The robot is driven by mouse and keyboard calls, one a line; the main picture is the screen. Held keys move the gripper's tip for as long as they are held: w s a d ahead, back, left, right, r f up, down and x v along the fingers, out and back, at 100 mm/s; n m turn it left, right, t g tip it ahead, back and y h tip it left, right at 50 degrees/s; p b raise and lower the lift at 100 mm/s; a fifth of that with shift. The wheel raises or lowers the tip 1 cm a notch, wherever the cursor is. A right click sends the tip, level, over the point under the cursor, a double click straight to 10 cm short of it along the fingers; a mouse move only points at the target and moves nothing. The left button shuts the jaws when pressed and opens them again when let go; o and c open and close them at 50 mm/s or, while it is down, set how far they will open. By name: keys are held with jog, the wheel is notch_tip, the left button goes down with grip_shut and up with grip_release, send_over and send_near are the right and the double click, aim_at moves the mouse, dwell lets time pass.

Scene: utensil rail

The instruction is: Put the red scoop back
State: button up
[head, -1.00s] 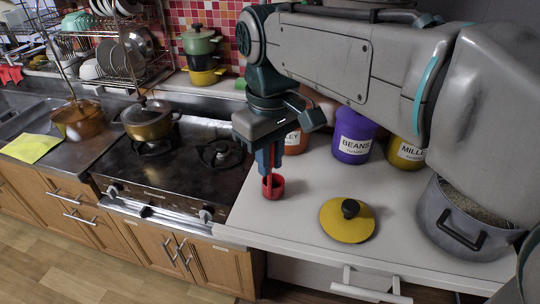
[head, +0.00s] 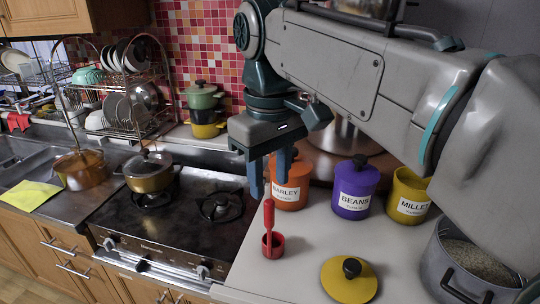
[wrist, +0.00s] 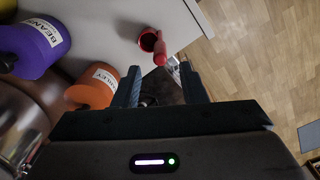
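The red scoop (head: 272,245) stands on the white counter, its cup at the bottom and its handle pointing up. It also shows in the wrist view (wrist: 150,41), apart from the fingers, with its handle leaning toward the right finger. My gripper (head: 270,190) is above the scoop, near the top of the handle in the head view. Its two fingers are spread with nothing between them, as the wrist view (wrist: 160,82) also shows.
Canisters labelled barley (head: 292,185), beans (head: 354,193) and millet (head: 408,196) stand behind. A yellow lid (head: 346,284) and a grey pot of grain (head: 440,260) are to the right. The stove (head: 180,220) is left. The counter around the scoop is mostly clear.

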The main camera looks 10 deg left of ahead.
jog(key=shift+r, duration=1.55)
jog(key=shift+d, duration=0.15)
